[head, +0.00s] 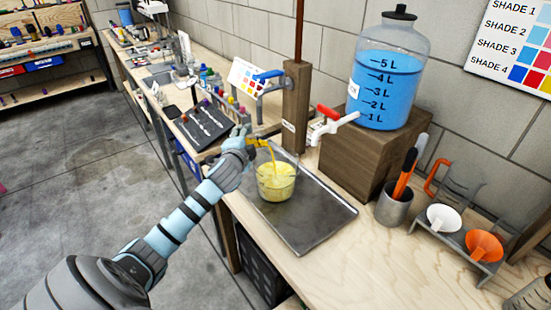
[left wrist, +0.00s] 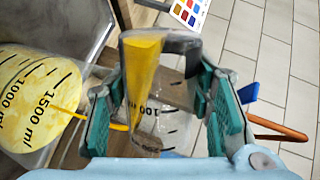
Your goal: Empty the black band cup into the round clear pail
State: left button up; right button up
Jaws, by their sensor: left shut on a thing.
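The round clear pail (head: 277,184) stands on the metal tray and holds yellow liquid. Its wall with ml marks (left wrist: 38,95) shows at the left of the left wrist view. My left gripper (head: 246,141) is beside and above the pail, shut on a clear cup with a dark band (left wrist: 146,75). The cup is tilted, with yellow liquid inside. A yellow stream (head: 273,158) falls from it into the pail; it also shows in the left wrist view (left wrist: 90,120). Fingers partly hide the cup in the head view. My right gripper is not in view.
The metal tray (head: 318,222) lies on the wooden bench. A wooden post (head: 296,105) stands close behind the pail. To the right are a blue-filled jug (head: 385,90) on a wooden block (head: 365,160), a metal tool cup (head: 394,205) and a funnel rack (head: 470,250).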

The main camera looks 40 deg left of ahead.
aim_at(258, 140)
pick_arm(q)
jog(key=shift+w+d+f+m+p, duration=0.15)
jog(key=shift+w+d+m+p, duration=0.15)
jog(key=shift+d+p, duration=0.1)
dwell(0.8)
jog(key=shift+d+r+m+g+y+p, duration=0.15)
jog(key=shift+r+m+g+y+p, duration=0.25)
jog(key=shift+m+p, duration=0.55)
dwell(0.9)
jog(key=shift+w+d+f+m+y+p, duration=0.15)
jog(key=shift+d+f+m+y+p, duration=0.15)
jog(key=shift+m+p, duration=0.2)
dwell(1.0)
jog(key=shift+w+d+r+m+p, duration=0.2)
jog(key=shift+r+m+p, duration=0.35)
jog(key=shift+p, duration=0.4)
dwell(0.5)
jog(key=shift+w+d+r+m+y+p, duration=0.2)
jog(key=shift+d+m+y+p, duration=0.15)
jog(key=shift+m, duration=0.2)
jog(key=shift+w+d+r+m+y+p, duration=0.15)
jog(key=shift+m+y+p, duration=0.1)
jog(key=shift+m+p, duration=0.25)
dwell(0.9)
